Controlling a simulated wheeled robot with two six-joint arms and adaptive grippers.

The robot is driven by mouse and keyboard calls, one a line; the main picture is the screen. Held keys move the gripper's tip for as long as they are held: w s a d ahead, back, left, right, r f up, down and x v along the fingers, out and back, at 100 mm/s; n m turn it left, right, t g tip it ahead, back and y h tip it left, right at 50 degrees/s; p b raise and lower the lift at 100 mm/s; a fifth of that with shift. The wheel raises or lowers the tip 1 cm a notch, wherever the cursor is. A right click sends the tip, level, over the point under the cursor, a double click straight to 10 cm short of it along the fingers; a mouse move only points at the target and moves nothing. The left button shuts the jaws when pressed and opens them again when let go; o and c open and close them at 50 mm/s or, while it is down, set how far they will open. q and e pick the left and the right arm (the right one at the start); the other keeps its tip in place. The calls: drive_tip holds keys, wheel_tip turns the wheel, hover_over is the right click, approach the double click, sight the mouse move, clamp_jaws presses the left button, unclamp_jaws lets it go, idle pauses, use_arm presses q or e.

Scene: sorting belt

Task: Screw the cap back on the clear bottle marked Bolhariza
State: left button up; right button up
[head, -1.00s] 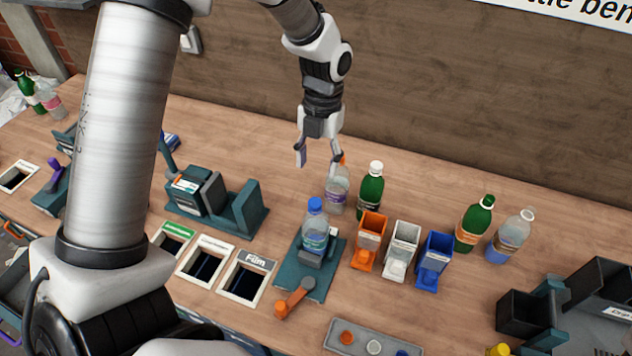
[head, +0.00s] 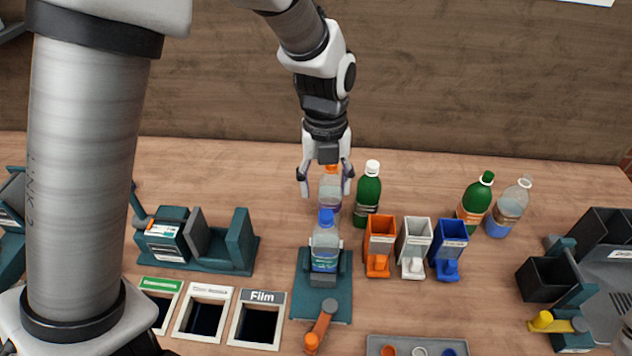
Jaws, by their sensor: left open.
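My left gripper (head: 325,192) is open, pointing down, with one finger on each side of a clear bottle with an orange top (head: 331,190). I cannot tell whether the fingers touch it. In front of it, a clear bottle with a blue cap (head: 325,252) stands upright in a teal holder (head: 305,300) with an orange-ended lever. Another clear bottle (head: 508,210) with a pale top stands at the right; I cannot tell whether it is capped. Label names are too small to read, so I cannot tell which bottle is Bolhariza. My right gripper is not in view.
Green bottles (head: 368,195) (head: 475,203) stand nearby. Orange (head: 379,240), white (head: 413,242) and blue (head: 448,244) dispensers stand right of the holder. A grey tray (head: 455,341) holds loose caps. Bin openings (head: 258,297) lie left of the holder. Bare bench lies behind the bottles.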

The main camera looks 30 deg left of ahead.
sight(326, 215)
use_arm(q)
drive_tip(key=shift+s+f+b, duration=0.1)
drive_tip(key=shift+f+b, duration=0.2)
drive_tip(key=shift+d+t, duration=0.1)
drive_tip(key=shift+t, duration=0.2)
drive_tip(key=shift+w+d+f, duration=0.1)
drive_tip(key=shift+w+f, duration=0.1)
wheel_tip(326, 215, down, 7)
drive_tip(key=shift+r+p, duration=0.2)
drive_tip(key=shift+p, duration=0.35)
drive_tip(key=shift+f, duration=0.3)
clamp_jaws()
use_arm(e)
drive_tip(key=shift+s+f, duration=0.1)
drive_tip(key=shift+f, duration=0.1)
use_arm(q)
drive_tip(key=shift+c, duration=0.3)
unclamp_jaws()
